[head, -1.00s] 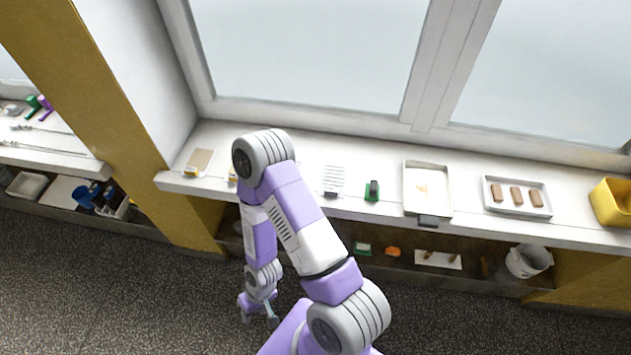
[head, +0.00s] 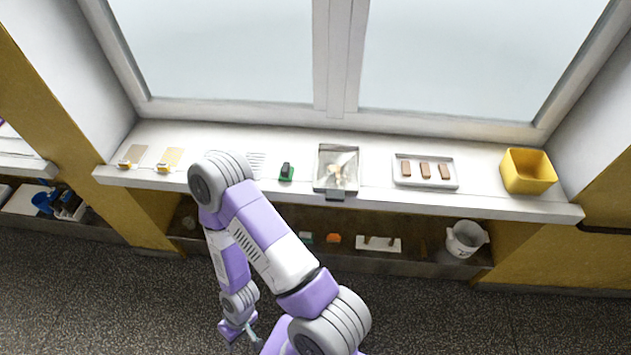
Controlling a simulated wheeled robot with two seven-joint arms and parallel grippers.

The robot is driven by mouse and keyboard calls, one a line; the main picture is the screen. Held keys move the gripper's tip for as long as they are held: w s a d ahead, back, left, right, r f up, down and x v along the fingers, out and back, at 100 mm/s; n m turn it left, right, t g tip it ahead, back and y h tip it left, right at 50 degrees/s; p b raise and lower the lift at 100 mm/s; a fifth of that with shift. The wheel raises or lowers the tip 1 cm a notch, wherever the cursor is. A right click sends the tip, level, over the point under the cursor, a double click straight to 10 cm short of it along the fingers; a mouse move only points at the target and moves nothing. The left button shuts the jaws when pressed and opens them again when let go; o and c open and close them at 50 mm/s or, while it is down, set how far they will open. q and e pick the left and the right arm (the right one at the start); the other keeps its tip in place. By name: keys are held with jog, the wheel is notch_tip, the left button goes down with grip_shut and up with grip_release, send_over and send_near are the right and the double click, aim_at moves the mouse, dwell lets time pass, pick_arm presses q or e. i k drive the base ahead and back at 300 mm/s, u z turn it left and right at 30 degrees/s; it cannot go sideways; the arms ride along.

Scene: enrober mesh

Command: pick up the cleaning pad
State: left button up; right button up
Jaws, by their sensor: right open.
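A green pad with a black grip on top (head: 286,173), which looks like the cleaning pad, lies on the white sill near its front edge, just left of the metal tray. My right gripper (head: 241,344) hangs low over the dark floor at the bottom of the head view, well below and in front of the sill. It is open with nothing seen between its fingers, and it is far from the pad. My right arm's raised elbow is left of the pad and covers part of the sill. My left gripper is not in view.
The sill (head: 480,203) also bears a metal tray (head: 322,176), a tray of brown bars (head: 450,184), a yellow bin (head: 528,176) and yellow-handled pieces (head: 164,168) at left. The lower shelf holds a white jug (head: 464,240), a small green item (head: 306,238) and an orange item (head: 334,239).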

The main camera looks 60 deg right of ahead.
aim_at(287, 172)
jog(key=z, duration=1.2)
